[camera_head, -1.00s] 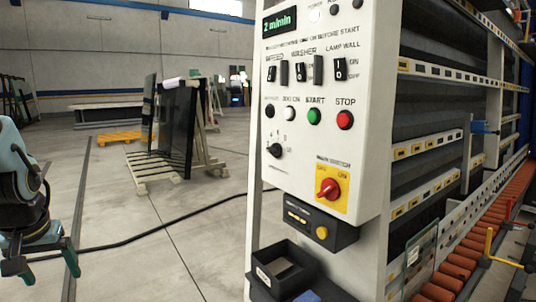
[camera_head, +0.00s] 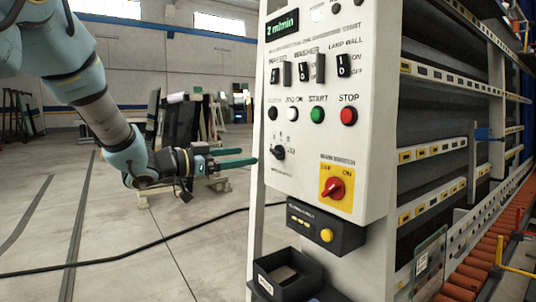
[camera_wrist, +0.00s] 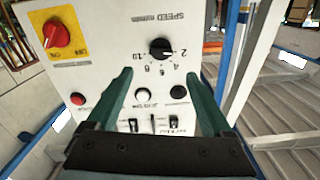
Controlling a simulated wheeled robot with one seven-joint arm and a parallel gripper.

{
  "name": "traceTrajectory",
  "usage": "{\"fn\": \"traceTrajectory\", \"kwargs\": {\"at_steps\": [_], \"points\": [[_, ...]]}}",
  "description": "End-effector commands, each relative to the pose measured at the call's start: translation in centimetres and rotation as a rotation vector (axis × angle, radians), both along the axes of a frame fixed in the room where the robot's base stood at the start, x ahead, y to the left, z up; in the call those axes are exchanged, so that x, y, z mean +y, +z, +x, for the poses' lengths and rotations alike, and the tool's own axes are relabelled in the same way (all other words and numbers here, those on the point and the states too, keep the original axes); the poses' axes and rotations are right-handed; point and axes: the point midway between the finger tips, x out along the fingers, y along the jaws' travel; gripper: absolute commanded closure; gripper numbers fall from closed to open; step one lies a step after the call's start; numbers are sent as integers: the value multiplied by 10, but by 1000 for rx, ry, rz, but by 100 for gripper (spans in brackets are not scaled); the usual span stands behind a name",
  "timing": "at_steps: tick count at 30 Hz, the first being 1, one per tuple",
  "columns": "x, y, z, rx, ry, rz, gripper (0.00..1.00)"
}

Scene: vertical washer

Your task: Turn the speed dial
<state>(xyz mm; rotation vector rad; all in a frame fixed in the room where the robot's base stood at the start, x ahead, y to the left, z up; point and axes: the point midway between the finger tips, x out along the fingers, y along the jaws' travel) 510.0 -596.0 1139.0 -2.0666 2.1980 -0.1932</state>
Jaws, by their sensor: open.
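The speed dial (camera_head: 278,152) is a small black knob on the left side of the white control panel (camera_head: 335,120). It also shows in the wrist view (camera_wrist: 160,48), where the panel appears upside down, with "SPEED" and a number scale around the knob. My gripper (camera_head: 249,156) is open, with teal fingers pointing right toward the panel's left edge at about the dial's height. In the wrist view my gripper (camera_wrist: 160,72) has its fingertips spread apart, with the dial past them and between their lines. The gripper is not touching the dial and nothing is between the fingers.
The panel also bears a red main switch (camera_head: 335,188) on a yellow plate, a green start button (camera_head: 317,115), a red stop button (camera_head: 348,116) and several rocker switches. A black box with a yellow button (camera_head: 326,235) sits below. The floor on the left is open.

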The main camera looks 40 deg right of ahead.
Motion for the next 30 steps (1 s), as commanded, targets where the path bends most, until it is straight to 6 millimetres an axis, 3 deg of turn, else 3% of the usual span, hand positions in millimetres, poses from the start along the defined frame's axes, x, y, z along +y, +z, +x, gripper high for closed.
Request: {"fn": "traceTrajectory", "kwargs": {"at_steps": [9, 15, 27, 30], "points": [[-59, 2, -4, 1, 0, 0, 15], [-83, 1, -4, 1, 2, 1, 15], [-91, 0, -5, -1, 4, 1, 15], [-91, 0, -5, -1, 4, 1, 25]]}}
